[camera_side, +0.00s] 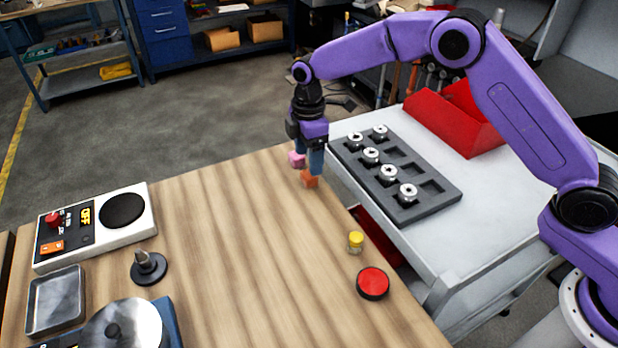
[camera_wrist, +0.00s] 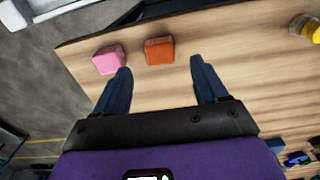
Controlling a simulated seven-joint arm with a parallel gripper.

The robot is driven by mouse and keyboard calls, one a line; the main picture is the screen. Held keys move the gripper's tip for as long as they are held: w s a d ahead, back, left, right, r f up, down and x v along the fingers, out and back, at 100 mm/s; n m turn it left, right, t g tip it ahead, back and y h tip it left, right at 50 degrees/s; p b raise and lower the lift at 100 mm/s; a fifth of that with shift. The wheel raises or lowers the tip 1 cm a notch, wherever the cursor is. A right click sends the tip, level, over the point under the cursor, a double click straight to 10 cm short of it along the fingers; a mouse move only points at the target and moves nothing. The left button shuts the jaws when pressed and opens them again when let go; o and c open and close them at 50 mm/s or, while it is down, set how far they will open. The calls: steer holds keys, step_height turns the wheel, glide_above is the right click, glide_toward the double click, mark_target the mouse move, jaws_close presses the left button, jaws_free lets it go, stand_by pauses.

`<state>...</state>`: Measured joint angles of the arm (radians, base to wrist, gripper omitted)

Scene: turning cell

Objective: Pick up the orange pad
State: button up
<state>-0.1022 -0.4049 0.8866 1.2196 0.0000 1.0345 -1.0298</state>
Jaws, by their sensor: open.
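The orange pad (camera_wrist: 159,51) is a small block on the wooden table near its far edge. In the wrist view it lies ahead of my gripper (camera_wrist: 161,77), between the lines of the two fingers and nearer the left one. My gripper is open and empty. A pink block (camera_wrist: 109,59) sits just left of the orange pad, close to the left fingertip. In the side view my gripper (camera_side: 308,172) hangs over the table corner, with the orange pad (camera_side: 310,180) at its fingertips and the pink block (camera_side: 297,159) beside it. Contact cannot be told.
A yellow-capped jar (camera_side: 356,241) and a red round button (camera_side: 373,283) stand along the table's right edge. A dark tray (camera_side: 420,211) with several metal parts lies on the cart, near a red bin (camera_side: 452,122). The middle of the wooden table (camera_side: 235,230) is clear.

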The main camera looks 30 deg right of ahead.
mark_target(307, 174)
steer(key=shift+a+f, duration=0.15)
steer(key=shift+f, duration=2.45)
steer(key=c, duration=1.1)
